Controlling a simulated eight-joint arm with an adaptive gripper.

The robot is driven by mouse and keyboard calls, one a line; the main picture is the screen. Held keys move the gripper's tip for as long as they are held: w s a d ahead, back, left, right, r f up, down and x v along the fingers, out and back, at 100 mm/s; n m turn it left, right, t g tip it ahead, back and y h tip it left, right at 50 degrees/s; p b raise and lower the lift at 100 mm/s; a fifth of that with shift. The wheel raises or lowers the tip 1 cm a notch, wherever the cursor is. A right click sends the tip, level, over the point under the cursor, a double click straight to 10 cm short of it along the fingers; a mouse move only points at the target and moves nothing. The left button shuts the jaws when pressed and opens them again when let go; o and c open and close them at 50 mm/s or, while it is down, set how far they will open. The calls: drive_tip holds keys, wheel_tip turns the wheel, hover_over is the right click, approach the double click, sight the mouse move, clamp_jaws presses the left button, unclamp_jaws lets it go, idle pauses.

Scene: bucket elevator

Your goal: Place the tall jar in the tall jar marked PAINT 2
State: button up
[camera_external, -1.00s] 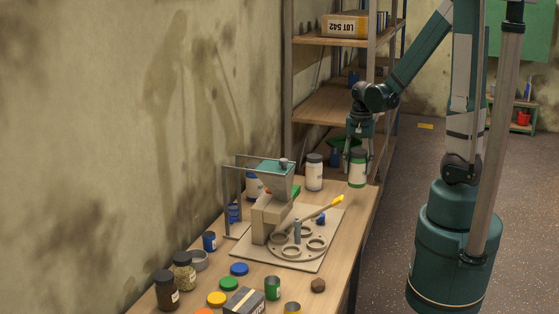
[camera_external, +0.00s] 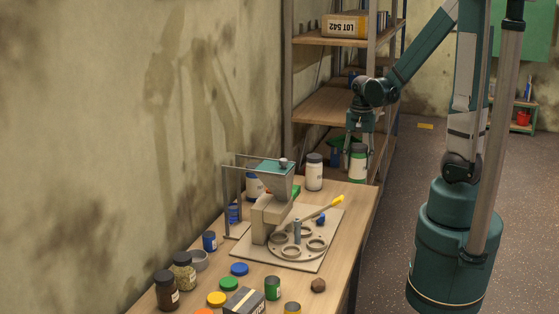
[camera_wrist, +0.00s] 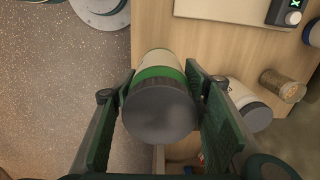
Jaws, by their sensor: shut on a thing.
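My gripper (camera_external: 358,143) is shut on a tall jar (camera_external: 358,163) with a green body, a pale band and a dark lid. It holds the jar upright by its sides, at the far right end of the bench. In the wrist view the jar (camera_wrist: 160,108) sits between the two fingers, its grey lid facing the camera. A tall white jar (camera_external: 314,172) with a dark lid stands on the bench to the left of the held jar. No PAINT 2 marking is readable on any jar.
The bucket elevator machine (camera_external: 270,215) with a ring-holed disc stands on a pale plate (camera_external: 325,225) mid-bench. Jars, coloured lids and a box (camera_external: 245,302) crowd the near end. A shelf rack (camera_external: 325,105) rises behind the bench. Floor lies right of the bench.

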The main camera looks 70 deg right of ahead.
drive_tip(key=w+d+r+p, duration=0.4)
drive_tip(key=w+r, duration=0.3)
drive_tip(key=w, duration=0.3)
drive_tip(key=w+d+r+n+p, duration=0.1)
drive_tip(key=w+d+r+p, duration=0.2)
drive_tip(key=w+r+p, duration=0.3)
drive_tip(key=w+r, duration=0.2)
drive_tip(key=w, duration=0.2)
drive_tip(key=shift+d+r, duration=0.15)
drive_tip(key=shift+d, duration=0.25)
drive_tip(key=shift+f, duration=2.95)
drive_tip(key=shift+f, duration=2.05)
drive_tip(key=shift+f, duration=0.2)
